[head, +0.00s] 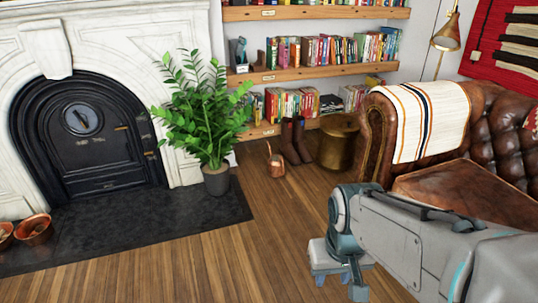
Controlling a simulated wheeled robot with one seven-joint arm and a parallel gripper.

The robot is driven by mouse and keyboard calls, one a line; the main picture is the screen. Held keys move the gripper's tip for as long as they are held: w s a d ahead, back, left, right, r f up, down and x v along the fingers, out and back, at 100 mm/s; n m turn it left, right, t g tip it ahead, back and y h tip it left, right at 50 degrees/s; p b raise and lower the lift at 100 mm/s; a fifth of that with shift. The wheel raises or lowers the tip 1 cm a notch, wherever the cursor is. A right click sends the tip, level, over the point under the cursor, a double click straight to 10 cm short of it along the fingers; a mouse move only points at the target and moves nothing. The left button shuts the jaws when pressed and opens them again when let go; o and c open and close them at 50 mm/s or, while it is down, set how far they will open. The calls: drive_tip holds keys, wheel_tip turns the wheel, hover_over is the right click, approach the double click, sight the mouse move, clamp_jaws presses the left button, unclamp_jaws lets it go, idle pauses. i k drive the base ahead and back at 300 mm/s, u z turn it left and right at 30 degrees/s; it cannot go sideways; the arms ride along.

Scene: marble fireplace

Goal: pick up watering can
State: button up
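A small copper vessel (276,166) with a thin upright spout or handle stands on the wood floor in the head view, right of the potted plant. It looks like the watering can, but it is small and its details are hard to make out. My gripper (339,285) points down over the floor at the lower middle right, nearer to me and well apart from the copper vessel. Its fingers look spread, with nothing visible between them.
A potted plant (217,181) stands on the dark hearth slab (120,226) before the marble fireplace. Dark boots (296,144) and a brass bin (337,146) stand behind the copper vessel. A leather sofa (455,190) fills the right. Floor in front is clear.

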sight(277, 163)
drive_tip(key=z, duration=0.25)
drive_tip(key=i, duration=0.45)
drive_tip(key=z, duration=0.75)
drive_tip(key=i, duration=1.5)
drive_tip(key=u, duration=1.1)
drive_tip(key=i, duration=1.4)
drive_tip(key=u, duration=0.45)
